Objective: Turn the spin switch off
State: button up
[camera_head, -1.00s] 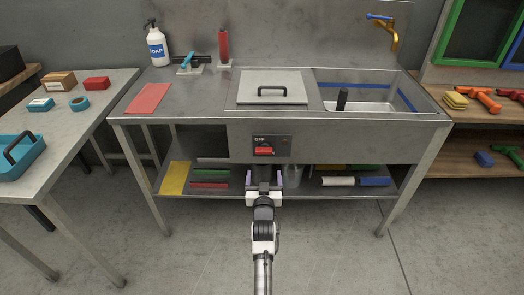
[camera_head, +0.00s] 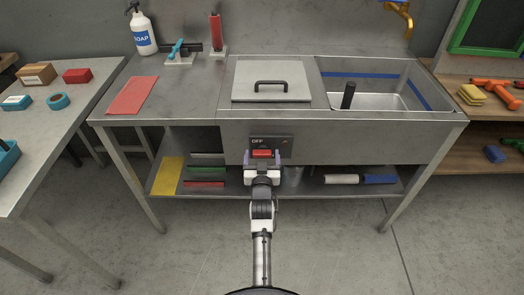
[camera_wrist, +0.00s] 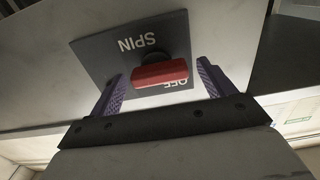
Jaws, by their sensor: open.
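The spin switch is a red handle (camera_head: 261,153) on a dark plate (camera_head: 286,149) on the front of the steel sink bench. The plate reads OFF above the handle. The wrist view shows the plate upside down, with SPIN at its far side and the red handle (camera_wrist: 160,74) partly covering OFF. A small light is at the plate's right. My gripper (camera_head: 262,157) is open in front of the switch, its purple fingers on either side of the handle. In the wrist view, gaps show between the fingers and the handle; I cannot tell how deep they reach.
A bench shelf below holds a yellow board (camera_head: 168,176), several coloured bars and a blue roll (camera_head: 380,179). On top are a lidded panel (camera_head: 246,79), a red mat (camera_head: 132,96) and a soap bottle (camera_head: 142,33). Side tables stand left and right. The floor in front is clear.

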jog(key=shift+r, duration=0.1)
jog(key=shift+c, duration=0.3)
jog(key=c, duration=0.9)
jog(key=shift+m, duration=0.3)
jog(key=m+b, duration=0.1)
jog(key=m, duration=0.3)
jog(key=shift+d+b, duration=0.15)
jog(key=shift+b, duration=0.2)
jog(key=m, duration=0.5)
jog(key=shift+d+r, duration=0.1)
jog(key=m, duration=0.4)
jog(key=shift+d+m+p, duration=0.1)
jog(key=shift+m+p, duration=0.2)
jog(key=shift+p, duration=0.1)
jog(key=shift+m+p, duration=1)
jog(key=shift+m, duration=0.8)
